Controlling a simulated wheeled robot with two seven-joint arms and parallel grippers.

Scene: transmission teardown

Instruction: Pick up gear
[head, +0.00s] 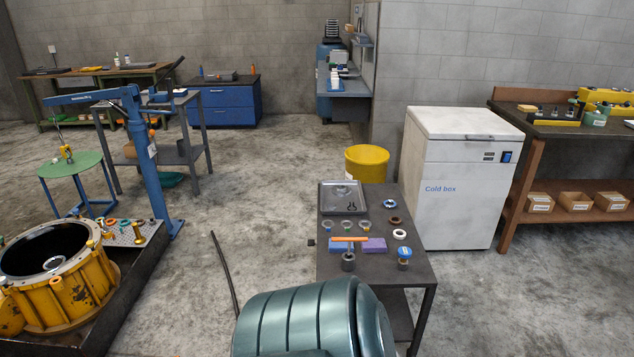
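Several small ring-shaped parts lie on the dark work table (416,268) in the middle right, and I cannot tell which one is the gear. A blue and white ring (389,204), a brown ring (395,221) and a white ring (399,234) lie along its right side. A row of small round parts (347,225) lies near a metal tray (343,197). Neither of my grippers is in view.
An orange-handled tool lies by purple blocks (374,245) on the table. A blue-topped part (404,252) stands at its right. A yellow drum (366,164) and white cold box (460,180) stand behind. A blue crane (148,165) stands at left. The floor between is mostly clear.

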